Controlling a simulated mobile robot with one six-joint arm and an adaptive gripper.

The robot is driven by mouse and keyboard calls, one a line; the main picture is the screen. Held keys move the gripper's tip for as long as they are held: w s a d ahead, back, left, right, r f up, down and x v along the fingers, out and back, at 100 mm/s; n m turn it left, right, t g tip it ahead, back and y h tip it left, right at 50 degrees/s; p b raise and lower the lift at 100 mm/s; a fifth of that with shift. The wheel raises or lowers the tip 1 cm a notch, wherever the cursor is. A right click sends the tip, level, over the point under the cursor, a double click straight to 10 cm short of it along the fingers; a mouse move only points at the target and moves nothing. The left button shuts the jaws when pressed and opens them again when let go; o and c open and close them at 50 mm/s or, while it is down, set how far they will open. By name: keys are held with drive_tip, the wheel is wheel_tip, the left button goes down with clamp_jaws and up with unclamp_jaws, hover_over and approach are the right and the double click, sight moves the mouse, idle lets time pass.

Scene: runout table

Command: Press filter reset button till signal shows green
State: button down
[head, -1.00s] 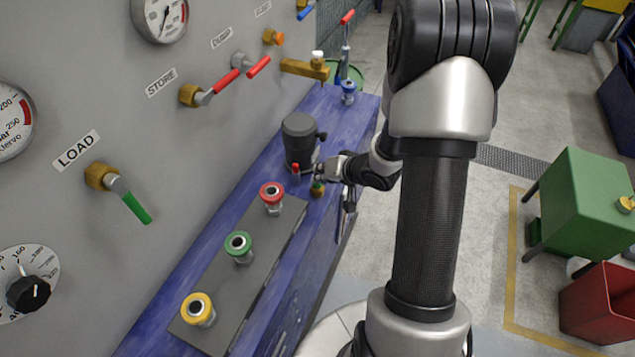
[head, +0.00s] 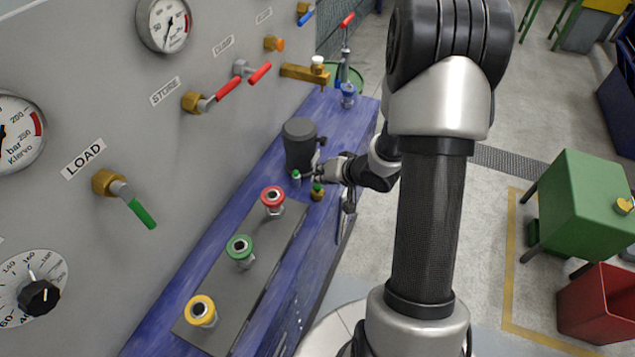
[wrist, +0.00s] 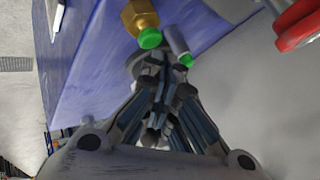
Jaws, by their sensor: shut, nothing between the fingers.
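The dark grey filter housing (head: 300,147) stands on the blue bench. A small grey post at its foot has a green tip (head: 296,174), which also shows in the wrist view (wrist: 187,61). Beside it is a brass fitting (head: 317,194) with a green cap; in the wrist view the brass fitting (wrist: 140,17) is just beyond my fingertips. My gripper (head: 312,174) is shut and empty, reaching in from the right, low beside the housing. Its fingertips (wrist: 150,58) lie close to both green parts. I cannot tell which one they touch.
Lever valves, such as the green-handled LOAD valve (head: 140,213), stick out of the grey panel. A brass tap (head: 305,73) is farther back.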

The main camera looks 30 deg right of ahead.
drive_tip(key=shift+r, duration=0.2)
wheel_tip(320, 180, up, 5)
drive_tip(key=p, duration=0.6)
drive_tip(key=shift+f, duration=0.1)
idle(0.4)
